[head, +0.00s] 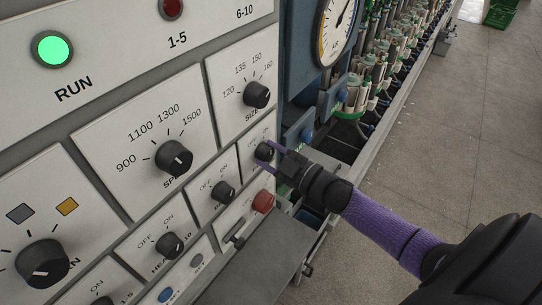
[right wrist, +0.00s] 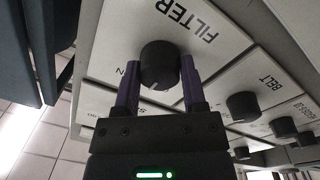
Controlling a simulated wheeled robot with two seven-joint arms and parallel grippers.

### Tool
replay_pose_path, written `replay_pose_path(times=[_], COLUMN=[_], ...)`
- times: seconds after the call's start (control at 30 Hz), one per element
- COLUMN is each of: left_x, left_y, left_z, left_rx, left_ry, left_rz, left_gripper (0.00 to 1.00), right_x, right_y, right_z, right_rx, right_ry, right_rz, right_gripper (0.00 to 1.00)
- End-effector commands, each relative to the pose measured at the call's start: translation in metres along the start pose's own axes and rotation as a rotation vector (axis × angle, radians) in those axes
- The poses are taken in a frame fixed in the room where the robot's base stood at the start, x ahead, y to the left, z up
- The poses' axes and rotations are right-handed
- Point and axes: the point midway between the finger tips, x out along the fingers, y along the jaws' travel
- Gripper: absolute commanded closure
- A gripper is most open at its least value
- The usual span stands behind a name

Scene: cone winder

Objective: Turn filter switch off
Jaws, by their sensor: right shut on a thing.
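The filter switch is a round black knob (right wrist: 159,66) under the upside-down word FILTER in the right wrist view. In the head view it is the small black knob (head: 264,153) on a white panel plate, with its labels partly covered. My right gripper (head: 266,150) reaches it from the right, and its purple fingers (right wrist: 160,80) are shut on the knob's two sides. An ON mark shows by the left finger in the wrist view; the OFF mark is hidden there. I cannot tell for certain where the knob's pointer stands. My left gripper is not in view.
A similar BELT knob (right wrist: 243,105) sits beside it, and another OFF/ON knob (head: 223,191) is at its left in the head view. A red button (head: 263,201) lies just below. The SIZE knob (head: 257,95) is above. A grey ledge (head: 262,258) juts out below the panel.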

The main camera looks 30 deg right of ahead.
Motion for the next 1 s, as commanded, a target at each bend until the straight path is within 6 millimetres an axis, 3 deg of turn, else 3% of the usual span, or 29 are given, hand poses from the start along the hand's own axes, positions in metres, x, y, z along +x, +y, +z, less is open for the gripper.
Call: replay_pose_path(times=[0.5,1.0], left_x=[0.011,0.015], left_y=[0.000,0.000], left_z=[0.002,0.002], left_rx=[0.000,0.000], left_ry=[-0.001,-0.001], left_rz=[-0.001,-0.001], left_gripper=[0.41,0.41], right_x=[0.000,0.000], right_y=[-0.001,0.000], right_z=[0.002,0.001], right_rx=[-0.402,-0.539], right_ry=[0.018,0.024], right_rz=[0.002,0.002], right_gripper=[1.00,1.00])
